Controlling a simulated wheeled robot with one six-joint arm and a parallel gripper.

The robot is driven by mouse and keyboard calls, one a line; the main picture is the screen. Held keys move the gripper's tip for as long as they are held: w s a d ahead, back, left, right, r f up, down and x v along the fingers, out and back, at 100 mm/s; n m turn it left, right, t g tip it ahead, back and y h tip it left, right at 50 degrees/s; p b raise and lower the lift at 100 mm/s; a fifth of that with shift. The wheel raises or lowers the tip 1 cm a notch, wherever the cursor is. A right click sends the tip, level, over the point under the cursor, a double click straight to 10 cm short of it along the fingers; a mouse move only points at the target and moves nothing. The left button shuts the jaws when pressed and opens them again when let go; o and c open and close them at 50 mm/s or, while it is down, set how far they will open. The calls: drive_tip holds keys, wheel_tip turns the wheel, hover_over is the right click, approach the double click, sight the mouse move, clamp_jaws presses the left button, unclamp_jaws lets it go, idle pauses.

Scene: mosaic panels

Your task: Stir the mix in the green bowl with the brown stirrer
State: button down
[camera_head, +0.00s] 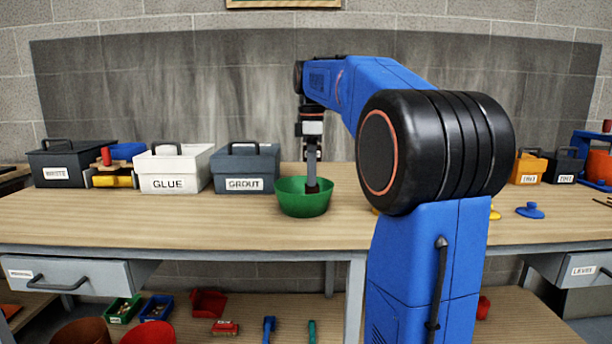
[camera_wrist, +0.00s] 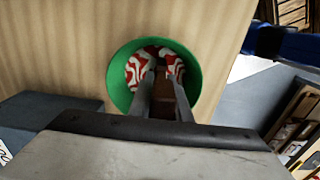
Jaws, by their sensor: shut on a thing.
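The green bowl (camera_head: 303,204) stands on the wooden bench, right of the grout box. In the wrist view the bowl (camera_wrist: 122,68) holds a red and white swirled mix (camera_wrist: 150,60), streaked rather than one colour. My gripper (camera_head: 312,182) points down into the bowl. In the wrist view its two fingers (camera_wrist: 164,92) reach over the bowl and are shut on the brown stirrer (camera_wrist: 163,105), which lies between them. The stirrer's lower end is at the mix; I cannot tell how deep it goes.
A grey grout box (camera_head: 246,168) stands close left of the bowl, with a white glue box (camera_head: 174,170) beyond it. A blue lidded knob-like piece (camera_head: 530,210) lies to the right. The bench top (camera_head: 180,222) in front is clear. My arm hides part of the bench.

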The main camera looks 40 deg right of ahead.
drive_tip(key=shift+w+d, duration=0.15)
drive_tip(key=shift+d, duration=0.25)
drive_tip(key=shift+w+a+f, duration=0.15)
drive_tip(key=shift+w+a, duration=0.25)
drive_tip(key=shift+a, duration=0.2)
drive_tip(key=shift+w+a+f, duration=0.1)
drive_tip(key=shift+w+a, duration=0.25)
drive_tip(key=shift+a, duration=0.2)
drive_tip(key=shift+f, duration=0.35)
idle(0.4)
drive_tip(key=shift+r, duration=0.1)
idle(0.4)
drive_tip(key=shift+w, duration=0.15)
